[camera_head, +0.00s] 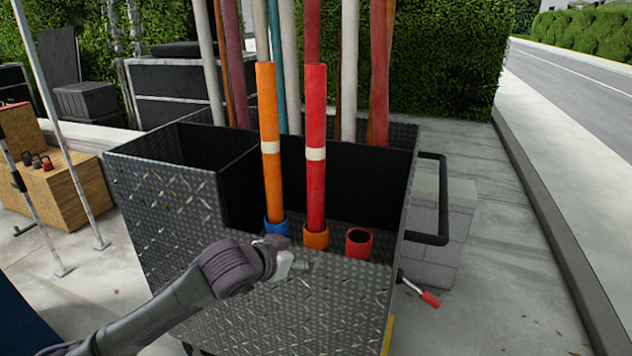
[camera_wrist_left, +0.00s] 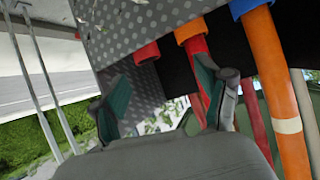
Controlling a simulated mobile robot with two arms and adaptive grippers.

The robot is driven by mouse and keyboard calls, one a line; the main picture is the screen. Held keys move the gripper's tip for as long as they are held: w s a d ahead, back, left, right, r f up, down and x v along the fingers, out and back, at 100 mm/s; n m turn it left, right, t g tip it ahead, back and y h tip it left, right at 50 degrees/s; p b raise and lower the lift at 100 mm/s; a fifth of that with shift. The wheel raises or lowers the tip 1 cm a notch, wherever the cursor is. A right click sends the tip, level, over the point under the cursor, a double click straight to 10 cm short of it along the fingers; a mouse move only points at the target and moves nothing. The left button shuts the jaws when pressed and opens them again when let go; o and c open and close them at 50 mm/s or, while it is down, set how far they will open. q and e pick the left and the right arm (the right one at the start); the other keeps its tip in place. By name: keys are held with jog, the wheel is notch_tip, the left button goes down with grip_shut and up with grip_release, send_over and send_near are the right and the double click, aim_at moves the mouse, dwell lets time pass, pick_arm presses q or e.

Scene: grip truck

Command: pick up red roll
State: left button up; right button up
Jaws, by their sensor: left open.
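The red roll (camera_head: 316,120) with a white band stands upright in an orange ring holder (camera_head: 316,237) at the front of the metal cart. My left gripper (camera_head: 290,264) is low by the front of the cart, below the holders, its fingers hard to make out there. In the left wrist view the gripper (camera_wrist_left: 162,100) is open, with two green-padded fingers apart. The red roll (camera_wrist_left: 196,46) shows there partly behind the right-hand finger, and I see nothing gripped. My right gripper is out of view.
An orange roll (camera_head: 270,130) stands in a blue holder (camera_head: 276,227) left of the red roll. An empty red holder (camera_head: 358,243) is to its right. Several long poles stand behind in the diamond-plate cart (camera_head: 170,215). A black handle (camera_head: 441,200) juts out at the cart's right.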

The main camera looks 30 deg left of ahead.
pick_arm(q)
jog(key=w+a+r+t, duration=0.2)
jog(key=a+r, duration=0.1)
jog(key=r, duration=0.6)
jog(key=w+a+r+t, duration=0.2)
jog(key=r, duration=0.6)
jog(key=t, duration=0.2)
send_near(310, 97)
jog(key=s, duration=0.2)
jog(key=shift+n+h, duration=0.3)
jog(key=shift+n, duration=0.2)
jog(key=w+p, duration=0.3)
jog(key=w, duration=0.2)
jog(key=w+r+p, duration=0.1)
jog(key=w+p, duration=0.1)
jog(key=w, duration=0.1)
jog(key=shift+w+d+p, duration=0.1)
jog(key=shift+w+p, duration=0.1)
jog(key=shift+p, duration=0.1)
jog(key=shift+w+f, duration=0.1)
jog(key=shift+w, duration=0.35)
jog(key=w+p, duration=0.3)
jog(key=w, duration=0.1)
jog(key=shift+w+f, duration=0.15)
jog(key=shift+w, duration=0.05)
jog(key=shift+w+f, duration=0.2)
jog(key=shift+w, duration=0.15)
jog(key=shift+s, duration=0.15)
jog(key=shift+c, duration=0.3)
